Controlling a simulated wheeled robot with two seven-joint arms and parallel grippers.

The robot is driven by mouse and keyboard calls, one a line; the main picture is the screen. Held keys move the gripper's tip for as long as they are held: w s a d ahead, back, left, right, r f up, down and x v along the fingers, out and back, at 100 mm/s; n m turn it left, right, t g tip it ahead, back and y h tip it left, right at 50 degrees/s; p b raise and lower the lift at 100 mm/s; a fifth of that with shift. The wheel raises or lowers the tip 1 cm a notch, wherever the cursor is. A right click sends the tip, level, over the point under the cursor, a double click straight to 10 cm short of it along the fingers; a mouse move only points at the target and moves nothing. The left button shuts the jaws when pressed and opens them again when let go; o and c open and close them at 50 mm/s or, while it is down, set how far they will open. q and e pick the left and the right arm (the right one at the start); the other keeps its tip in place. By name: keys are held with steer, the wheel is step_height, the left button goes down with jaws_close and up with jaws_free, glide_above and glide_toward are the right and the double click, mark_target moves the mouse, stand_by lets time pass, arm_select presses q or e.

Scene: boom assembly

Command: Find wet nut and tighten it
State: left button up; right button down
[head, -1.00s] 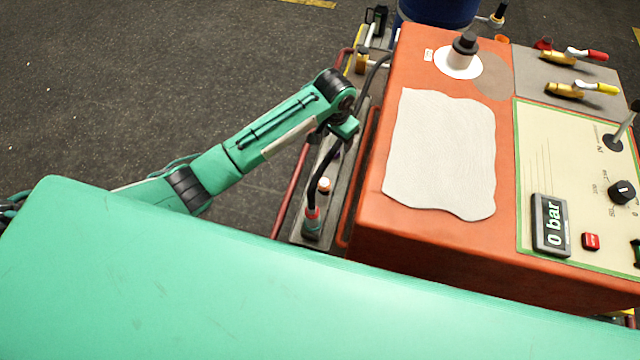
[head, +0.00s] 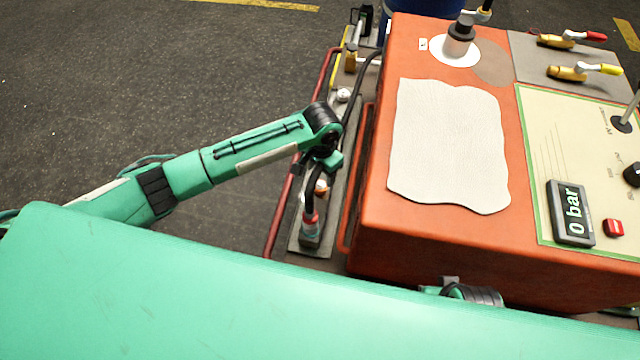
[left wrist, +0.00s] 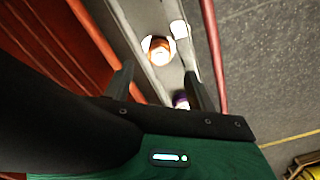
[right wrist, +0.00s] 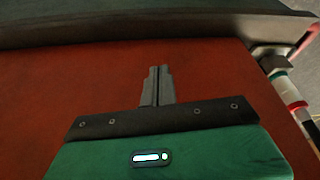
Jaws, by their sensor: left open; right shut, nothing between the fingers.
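My left gripper (left wrist: 160,82) is open above the side rail in the left wrist view. An orange-and-white round fitting (left wrist: 158,50) lies between and beyond its fingers, apart from them. A purple fitting (left wrist: 181,100) is beside the right finger, partly hidden, and a white fitting (left wrist: 180,28) is farther up. In the head view, a red-and-white hose fitting (head: 310,222) stands on the rail. My right gripper (right wrist: 157,85) is shut and empty in front of a red-orange surface. A metal hex nut (right wrist: 272,58) on a banded fitting is to its right. Wetness cannot be told.
An orange machine box (head: 365,225) carries a white cloth (head: 448,145), a panel showing 0 bar (head: 570,213) and valve handles (head: 570,72). A red tube (head: 283,205) borders the rail (head: 325,240). Open floor (head: 150,80) is at left.

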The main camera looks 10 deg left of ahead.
mark_target(320, 186)
arm_select(q)
step_height(320, 186, down, 7)
steer(key=shift+f+b, duration=0.1)
steer(key=shift+b, duration=0.5)
arm_select(e)
steer(key=v, duration=0.3)
steer(key=shift+w+r, duration=0.1)
steer(key=shift+w, duration=0.05)
arm_select(q)
steer(key=c, duration=1)
arm_select(e)
steer(key=shift+r, duration=0.1)
